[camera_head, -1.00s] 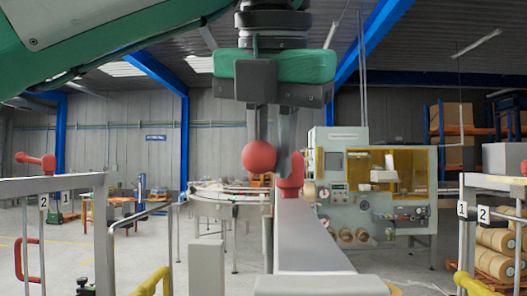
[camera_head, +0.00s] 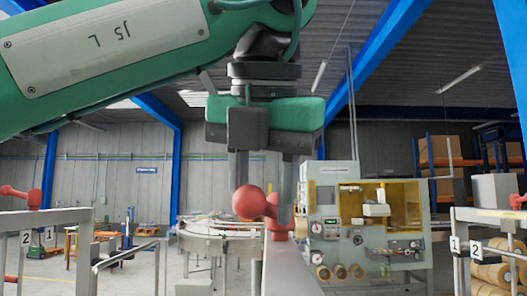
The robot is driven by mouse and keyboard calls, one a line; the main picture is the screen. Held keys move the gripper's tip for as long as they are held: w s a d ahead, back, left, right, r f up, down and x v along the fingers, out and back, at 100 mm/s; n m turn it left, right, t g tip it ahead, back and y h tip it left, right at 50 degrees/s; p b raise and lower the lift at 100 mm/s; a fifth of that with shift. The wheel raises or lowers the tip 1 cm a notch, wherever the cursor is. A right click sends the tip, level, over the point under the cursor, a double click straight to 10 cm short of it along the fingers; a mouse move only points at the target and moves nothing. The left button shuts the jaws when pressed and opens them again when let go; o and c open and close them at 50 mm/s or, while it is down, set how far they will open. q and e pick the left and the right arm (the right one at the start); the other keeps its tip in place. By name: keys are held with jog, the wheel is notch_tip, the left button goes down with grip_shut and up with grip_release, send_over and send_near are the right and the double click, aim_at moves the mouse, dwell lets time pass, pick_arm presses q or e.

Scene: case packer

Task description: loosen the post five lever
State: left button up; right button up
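The red lever (camera_head: 250,202), with a round ball knob, sits on top of a grey rail-like post (camera_head: 290,268) in the middle of the head view. No number shows on this post. My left gripper (camera_head: 263,198) points down over the lever, its fingers apart. One finger comes down at the ball and the other comes down on the right, over the lever's red pivot end. I cannot tell whether either finger touches the lever. My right gripper is not in view.
Grey rail frames with plates 1 and 2 stand at the left (camera_head: 45,218) and right (camera_head: 490,213), with a red lever (camera_head: 22,196) on the left one. Behind are a round conveyor table (camera_head: 215,235) and a packing machine (camera_head: 335,215).

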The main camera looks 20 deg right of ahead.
pick_arm(q)
jog(key=shift+s+r, duration=0.1)
jog(key=shift+r, duration=0.1)
jog(key=b+v, duration=0.1)
jog(key=v, duration=0.4)
jog(key=shift+s+r, duration=0.2)
jog(key=shift+r, duration=0.05)
jog(key=p+v, duration=0.2)
jog(key=v, duration=0.5)
jog(key=shift+s+r, duration=0.15)
jog(key=shift+r, duration=0.2)
